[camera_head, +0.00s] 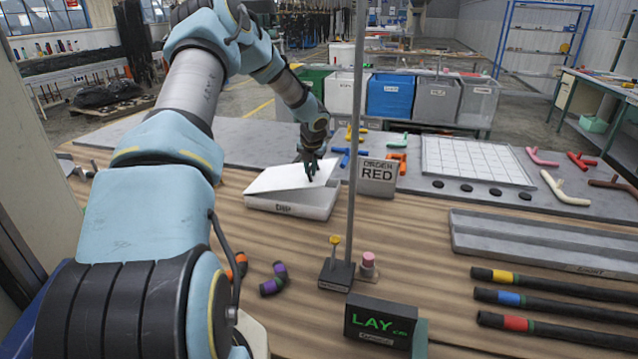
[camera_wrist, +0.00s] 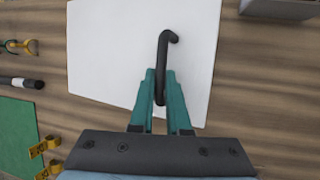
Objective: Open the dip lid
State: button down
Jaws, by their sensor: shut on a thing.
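The dip box (camera_head: 290,208) is a white box with a "DIP" label on its front, standing on the wooden table. Its white lid (camera_head: 285,177) is tilted, with a gap between lid and box at the right. In the wrist view the lid (camera_wrist: 115,55) fills the middle, with a black bent handle (camera_wrist: 165,50) on it. My gripper (camera_head: 310,168) is at the lid's handle. In the wrist view my gripper (camera_wrist: 160,82) has its green fingers on both sides of the handle, shut on it. The inside of the box is hidden.
A thin upright pole (camera_head: 352,150) and a grey "ORDER RED" sign (camera_head: 377,176) stand just right of the box. A "LAY" display (camera_head: 380,320) is at the front. Banded black hoses (camera_head: 550,300) lie at the right. Coloured bins (camera_head: 390,96) stand behind.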

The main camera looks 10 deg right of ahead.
jog(key=r, duration=0.1)
jog(key=r+p, duration=0.1)
jog(key=r, duration=0.1)
jog(key=shift+w+a+r+h, duration=0.25)
jog(key=shift+a+r+h, duration=0.05)
jog(key=shift+r+h, duration=0.1)
jog(key=a+r, duration=0.1)
jog(key=w+a+r+h, duration=0.1)
jog(key=w+a+r+g+h, duration=0.1)
jog(key=a, duration=0.1)
jog(key=shift+r+n, duration=0.2)
jog(key=shift+n, duration=0.1)
